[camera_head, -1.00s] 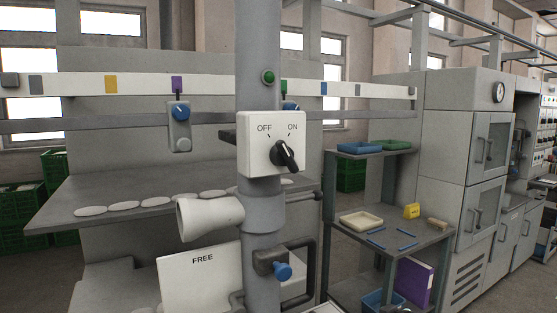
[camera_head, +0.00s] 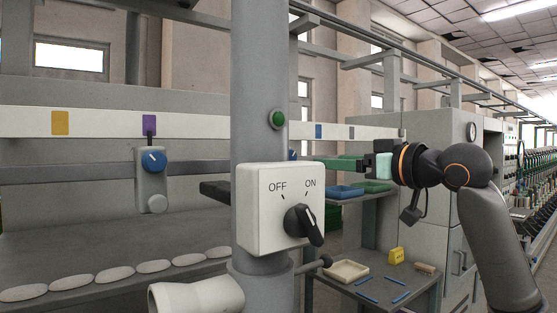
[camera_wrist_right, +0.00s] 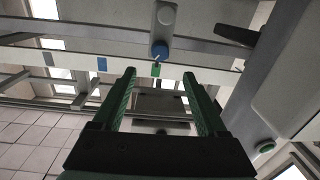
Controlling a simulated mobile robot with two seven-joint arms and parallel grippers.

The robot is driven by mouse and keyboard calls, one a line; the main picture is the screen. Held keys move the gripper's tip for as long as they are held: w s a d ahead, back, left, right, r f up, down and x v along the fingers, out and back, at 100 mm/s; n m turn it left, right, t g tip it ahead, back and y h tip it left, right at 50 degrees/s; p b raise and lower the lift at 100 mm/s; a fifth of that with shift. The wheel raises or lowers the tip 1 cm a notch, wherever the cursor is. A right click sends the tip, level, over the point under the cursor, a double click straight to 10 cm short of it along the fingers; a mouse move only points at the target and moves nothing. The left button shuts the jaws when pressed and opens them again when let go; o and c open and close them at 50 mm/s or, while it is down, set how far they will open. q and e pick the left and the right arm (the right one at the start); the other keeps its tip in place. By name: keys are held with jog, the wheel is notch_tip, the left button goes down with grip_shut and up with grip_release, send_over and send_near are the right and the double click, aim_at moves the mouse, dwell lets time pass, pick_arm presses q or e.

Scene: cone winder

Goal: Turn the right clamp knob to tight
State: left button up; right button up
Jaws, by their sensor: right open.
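The right clamp knob is blue and mostly hidden behind the grey column in the head view, with only a sliver (camera_head: 292,155) showing. The right wrist view shows it whole (camera_wrist_right: 160,50), on a grey clamp body (camera_wrist_right: 165,16) beside a green tag (camera_wrist_right: 156,70). My right gripper (camera_head: 322,162) comes in from the right at about the knob's height. Its two green fingers are open and empty. In the wrist view the knob lies just beyond the gap between the fingertips (camera_wrist_right: 159,75), apart from them. My left gripper is not in view.
The column (camera_head: 258,70) carries a white OFF/ON switch box (camera_head: 262,230) and a green button (camera_head: 277,119) close in front. A second clamp with a blue knob (camera_head: 153,162) hangs under a purple tag at left. A shelf unit with trays (camera_head: 347,270) stands below my right arm.

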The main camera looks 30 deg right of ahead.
pick_arm(q)
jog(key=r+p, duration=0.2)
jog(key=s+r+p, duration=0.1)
jog(key=p, duration=0.1)
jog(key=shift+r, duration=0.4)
pick_arm(e)
jog(key=w+a, duration=0.1)
jog(key=w, duration=1.1)
jog(key=shift+a+r, duration=0.15)
jog(key=shift+a, duration=0.15)
grip_shut()
